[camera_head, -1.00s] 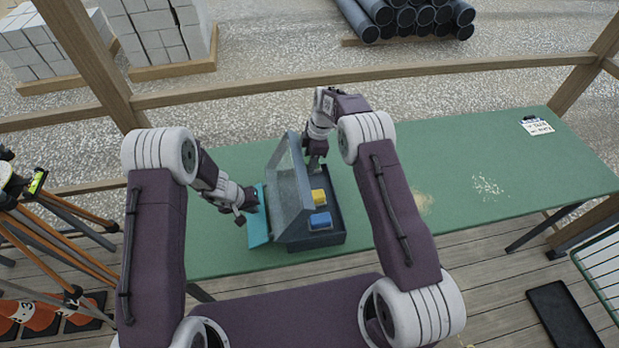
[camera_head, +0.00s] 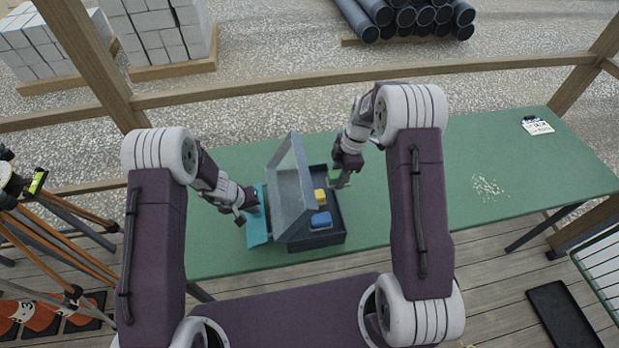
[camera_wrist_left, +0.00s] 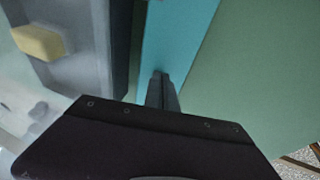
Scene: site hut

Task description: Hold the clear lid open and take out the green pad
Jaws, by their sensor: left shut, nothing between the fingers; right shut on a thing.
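The dark box (camera_head: 336,238) stands on the green table with its clear lid (camera_head: 290,188) tilted up on its left side. My left gripper (camera_head: 257,203) is shut and empty on the outer side of the lid, over a teal strip (camera_head: 257,233). The left wrist view shows its closed fingers (camera_wrist_left: 161,88) above the teal strip (camera_wrist_left: 178,35), with the lid close on the left; contact is unclear. My right gripper (camera_head: 343,181) is shut on the green pad (camera_head: 335,177), at the box's far right edge. A yellow pad (camera_head: 320,196) and a blue pad (camera_head: 321,220) lie in the box.
The green table (camera_head: 430,165) is clear to the right of the box, apart from pale crumbs (camera_head: 488,188) and a notepad (camera_head: 537,126) at the far right. A wooden rail (camera_head: 300,86) runs behind the table.

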